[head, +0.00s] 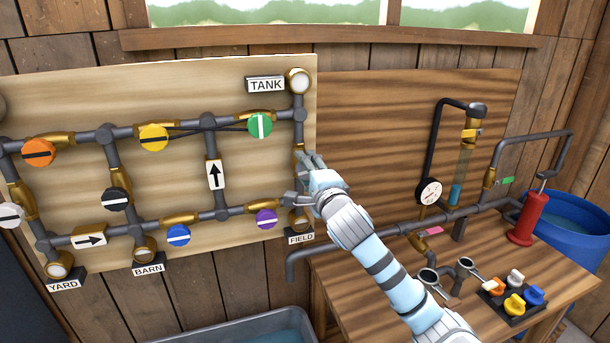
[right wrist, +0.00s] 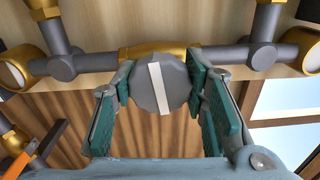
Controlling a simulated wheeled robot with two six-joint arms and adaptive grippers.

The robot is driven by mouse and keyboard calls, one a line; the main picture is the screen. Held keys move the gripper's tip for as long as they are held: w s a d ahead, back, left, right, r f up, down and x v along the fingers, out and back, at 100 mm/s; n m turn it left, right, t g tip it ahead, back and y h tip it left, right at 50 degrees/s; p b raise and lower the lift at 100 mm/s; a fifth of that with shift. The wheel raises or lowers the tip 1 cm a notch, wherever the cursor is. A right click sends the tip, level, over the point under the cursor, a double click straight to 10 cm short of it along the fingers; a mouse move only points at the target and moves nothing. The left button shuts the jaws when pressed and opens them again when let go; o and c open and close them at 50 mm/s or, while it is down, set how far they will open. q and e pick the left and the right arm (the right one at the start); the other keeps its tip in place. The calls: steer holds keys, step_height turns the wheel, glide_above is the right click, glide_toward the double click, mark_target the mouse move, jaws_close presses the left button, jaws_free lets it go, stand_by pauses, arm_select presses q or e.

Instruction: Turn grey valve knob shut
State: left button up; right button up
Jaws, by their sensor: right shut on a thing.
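The grey valve knob (right wrist: 159,91), round with a white stripe, sits on a brass valve body in the right wrist view. Its stripe stands nearly square across the pipe, slightly tilted. My right gripper (right wrist: 163,86) is shut around the knob, with one green pad on each side. In the head view my right gripper (head: 299,180) is at the right edge of the pale pipe board (head: 75,92), on the vertical pipe between the TANK and FIELD labels. There the gripper hides the grey knob. My left gripper is not in view.
Near my right gripper are a purple knob (head: 267,218) and a green knob (head: 260,126). Other coloured knobs are farther left. To the right stands a bench (head: 355,290) with a gauge (head: 429,192), a red pump (head: 528,218) and loose knobs. A water trough (head: 250,326) is below.

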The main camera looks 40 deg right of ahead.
steer(key=shift+f+m+b, duration=0.15)
steer(key=shift+m+b, duration=0.15)
steer(key=shift+m, duration=0.4)
steer(key=o, duration=1.2)
steer(key=shift+s+d, duration=0.1)
steer(key=v, duration=1.2)
